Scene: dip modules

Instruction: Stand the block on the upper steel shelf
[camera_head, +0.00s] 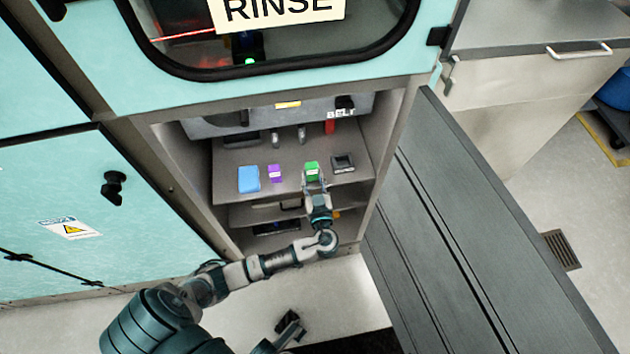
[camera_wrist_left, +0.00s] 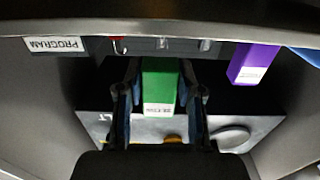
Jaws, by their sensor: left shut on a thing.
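The green block (camera_head: 312,169) with a pale label is at the front of the upper steel shelf (camera_head: 230,160) in the head view. My left gripper (camera_head: 314,180) is shut on it. In the left wrist view the green block (camera_wrist_left: 160,86) sits between the two fingers of the left gripper (camera_wrist_left: 160,95), its label towards the camera. I cannot tell whether its base touches the shelf. My right gripper (camera_head: 290,324) seems to be the dark shape low in the head view, well away from the shelf; its jaw state is unclear.
A blue block (camera_head: 249,179) and a purple block (camera_head: 275,174) stand left of the green one in the head view. A dark square module (camera_head: 343,162) lies to its right. A lower shelf (camera_head: 240,216) is beneath. A grey open door (camera_head: 470,220) flanks the right side.

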